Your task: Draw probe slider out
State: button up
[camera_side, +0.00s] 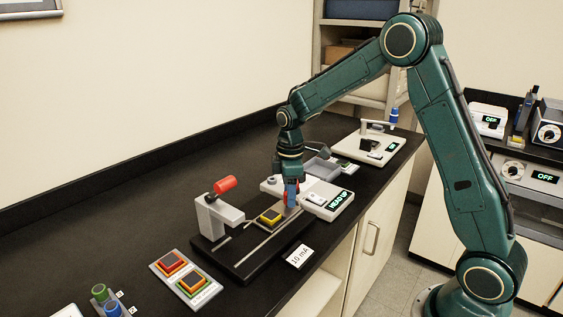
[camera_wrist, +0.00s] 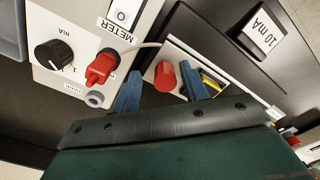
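The probe slider shows in the wrist view as a pale block (camera_wrist: 178,54) with a red cylindrical knob (camera_wrist: 164,77) and a yellow part beside it. My gripper (camera_wrist: 160,80) has its two blue fingers apart on either side of the knob, with a gap visible at the left finger. In the side view my gripper (camera_side: 291,194) points down over the far end of the black railed base (camera_side: 246,267). It hides most of the slider there. A thin cable runs from the slider area toward the meter.
The meter box (camera_side: 326,205) reads "HEAD UP"; its red plug (camera_wrist: 101,67) and black dial (camera_wrist: 54,56) sit close to my fingers. A grey bracket (camera_side: 215,216) with a red cylinder (camera_side: 225,184) stands at the base's left.

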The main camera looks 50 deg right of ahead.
notch_tip(320, 180, up, 14)
dwell(1.0)
jog(key=shift+s, duration=0.1)
dwell(0.4)
jog(key=s+a+r+m+t, duration=0.1)
jog(key=s+a+r+m, duration=0.15)
jog(key=s, duration=0.35)
jog(key=s+a+r+m+t, duration=0.2)
jog(key=s+r, duration=0.1)
jog(key=s, duration=0.4)
jog(key=s+a+f+m+t, duration=0.1)
jog(key=s+m, duration=0.1)
jog(key=s, duration=0.5)
jog(key=s+a+f+m+t, duration=0.1)
jog(key=s+a+f+m, duration=0.1)
jog(key=s, duration=0.5)
jog(key=shift+a+t, duration=0.15)
jog(key=shift+t, duration=0.15)
